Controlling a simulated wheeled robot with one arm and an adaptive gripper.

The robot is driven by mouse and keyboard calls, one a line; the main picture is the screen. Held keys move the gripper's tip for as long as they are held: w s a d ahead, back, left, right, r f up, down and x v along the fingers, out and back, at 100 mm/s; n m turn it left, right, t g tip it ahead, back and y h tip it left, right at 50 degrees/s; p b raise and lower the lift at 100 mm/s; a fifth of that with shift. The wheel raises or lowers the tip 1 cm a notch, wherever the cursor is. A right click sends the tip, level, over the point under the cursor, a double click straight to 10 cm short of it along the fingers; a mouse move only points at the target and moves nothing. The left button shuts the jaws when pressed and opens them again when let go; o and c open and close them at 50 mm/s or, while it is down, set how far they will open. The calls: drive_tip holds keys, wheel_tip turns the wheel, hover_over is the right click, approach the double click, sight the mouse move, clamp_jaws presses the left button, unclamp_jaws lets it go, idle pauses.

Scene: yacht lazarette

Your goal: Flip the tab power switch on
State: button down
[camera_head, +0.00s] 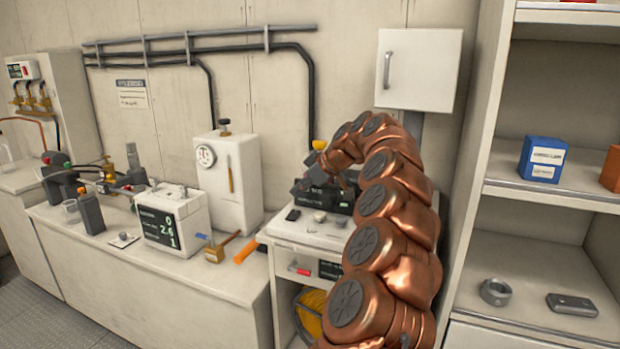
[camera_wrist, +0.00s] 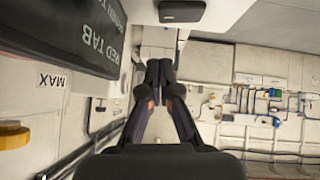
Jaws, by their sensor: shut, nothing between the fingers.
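A dark panel with white lettering (camera_wrist: 95,35), of which "TAB" can be read, fills the upper left of the wrist view. In the head view a device with a dark display (camera_head: 338,203) stands on the small bench, partly covered by my arm. My gripper (camera_wrist: 159,66) is shut and empty, to the right of the lettered panel in the wrist view. In the head view the gripper (camera_head: 301,187) is in front of that device, small and partly hidden. I cannot make out the switch lever or its position.
A black block (camera_wrist: 181,11) sits on a white surface at the top of the wrist view. A yellow knob (camera_wrist: 12,135) is at its left edge. A wall cabinet (camera_head: 419,70) hangs behind my arm, and an open shelf (camera_head: 550,195) stands at right.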

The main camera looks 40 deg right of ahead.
sight(286, 211)
drive_tip(key=shift+w+d+f+p, duration=0.1)
drive_tip(key=shift+w+f+p, duration=0.1)
drive_tip(key=shift+f, duration=0.9)
drive_tip(key=shift+w+d+f+p, duration=0.1)
drive_tip(key=shift+f+p, duration=0.05)
drive_tip(key=shift+f, duration=0.9)
drive_tip(key=shift+a, duration=0.1)
